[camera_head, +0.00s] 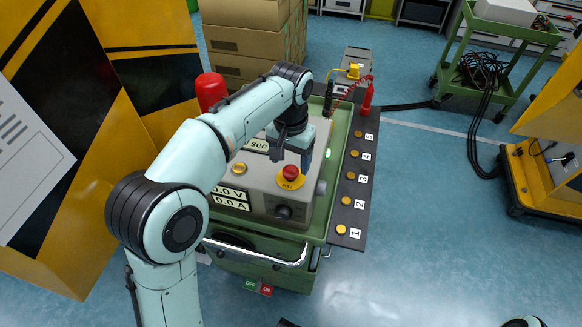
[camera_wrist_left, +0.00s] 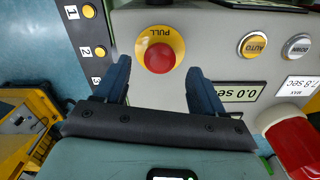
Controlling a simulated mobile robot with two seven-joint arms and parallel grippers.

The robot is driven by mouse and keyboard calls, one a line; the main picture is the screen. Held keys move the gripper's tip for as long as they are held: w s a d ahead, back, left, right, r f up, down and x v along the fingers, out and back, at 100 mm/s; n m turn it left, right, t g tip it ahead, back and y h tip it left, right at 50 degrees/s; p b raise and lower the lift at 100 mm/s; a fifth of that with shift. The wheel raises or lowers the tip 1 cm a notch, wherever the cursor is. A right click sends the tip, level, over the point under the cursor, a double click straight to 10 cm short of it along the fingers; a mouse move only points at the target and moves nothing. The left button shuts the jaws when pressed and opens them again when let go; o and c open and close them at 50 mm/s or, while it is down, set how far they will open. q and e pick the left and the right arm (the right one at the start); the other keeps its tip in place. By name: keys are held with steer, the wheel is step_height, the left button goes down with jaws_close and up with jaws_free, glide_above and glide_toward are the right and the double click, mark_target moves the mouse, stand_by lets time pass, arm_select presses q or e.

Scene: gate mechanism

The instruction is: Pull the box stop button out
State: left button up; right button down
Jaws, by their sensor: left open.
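The red stop button (camera_head: 290,172) sits on a yellow disc on top of the grey control box (camera_head: 262,185). In the left wrist view the red button (camera_wrist_left: 159,58) shows whole, and the yellow disc beside it reads PULL. My left gripper (camera_head: 306,164) points down just beside the button in the head view. In the left wrist view its two blue fingers (camera_wrist_left: 158,74) are open and spread either side of the button, with a gap to it on both sides. Whether the fingertips reach down to button height I cannot tell. My right gripper is not in view.
The box stands on a green cart (camera_head: 327,215) with a metal handle (camera_head: 262,258). A dark strip with several numbered yellow buttons (camera_head: 350,176) runs along its right side. A red domed object (camera_head: 210,90) is behind my left arm. Open floor (camera_head: 440,240) lies right.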

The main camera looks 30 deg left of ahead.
arm_select(q)
steer(key=shift+f, duration=1.35)
jaws_close()
steer(key=shift+w+r+p, duration=0.1)
steer(key=shift+r+p, duration=0.85)
steer(key=shift+f, duration=0.1)
jaws_free()
